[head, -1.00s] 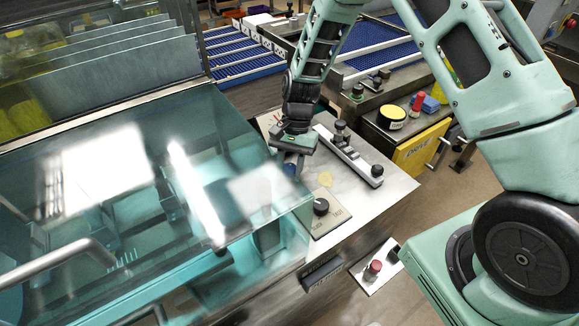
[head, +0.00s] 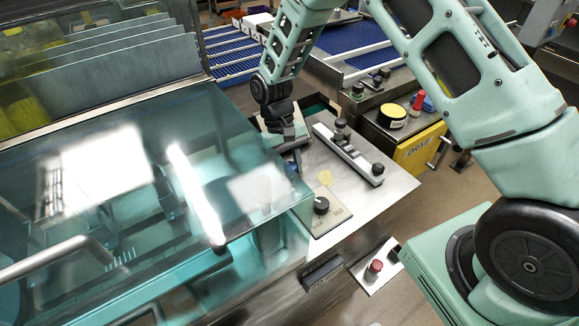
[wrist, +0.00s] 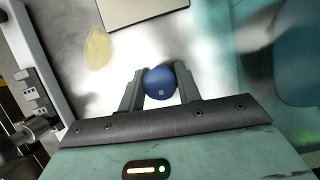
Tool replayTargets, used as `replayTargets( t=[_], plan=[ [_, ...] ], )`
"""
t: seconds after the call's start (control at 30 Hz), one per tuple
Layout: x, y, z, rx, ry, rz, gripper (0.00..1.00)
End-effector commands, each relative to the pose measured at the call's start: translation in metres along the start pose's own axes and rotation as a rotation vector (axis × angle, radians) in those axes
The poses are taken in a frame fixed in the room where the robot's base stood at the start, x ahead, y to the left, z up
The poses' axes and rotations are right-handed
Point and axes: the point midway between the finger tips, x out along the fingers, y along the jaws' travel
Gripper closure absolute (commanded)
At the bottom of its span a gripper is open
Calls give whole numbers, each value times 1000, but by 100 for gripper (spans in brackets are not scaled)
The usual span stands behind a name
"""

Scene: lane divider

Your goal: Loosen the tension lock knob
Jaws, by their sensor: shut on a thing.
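A blue round knob (wrist: 160,83) with a small pale square mark sits between the fingers of my gripper (wrist: 159,88) in the wrist view. Both fingers are closed against its sides. No label on it is readable, so I cannot tell from print whether it is the tension lock knob. In the head view my gripper (head: 296,160) is low over the steel top, by the right edge of the tinted cover, and the blue knob is mostly hidden there.
A tinted clear cover (head: 140,190) stands close on the left. A rail with black knobs (head: 348,152) lies to the right of my gripper. A black dial (head: 321,205) on a pale plate is nearer, and a red button (head: 374,268) is below on the front.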

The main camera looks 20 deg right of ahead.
Motion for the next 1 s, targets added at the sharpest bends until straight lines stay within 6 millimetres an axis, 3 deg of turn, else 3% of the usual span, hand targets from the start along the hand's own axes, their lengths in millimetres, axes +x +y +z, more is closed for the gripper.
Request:
replayTargets(
  t=[0.3,0.8,0.83,0.9,1.0],
  plan=[
    [2,0,0,-98,-2,41,89],
    [3,0,0,-113,-3,46,89],
    [3,0,0,-113,-3,46,61],
    [3,0,0,-112,-3,46,45],
    [2,0,0,-112,-2,46,45]
  ],
)
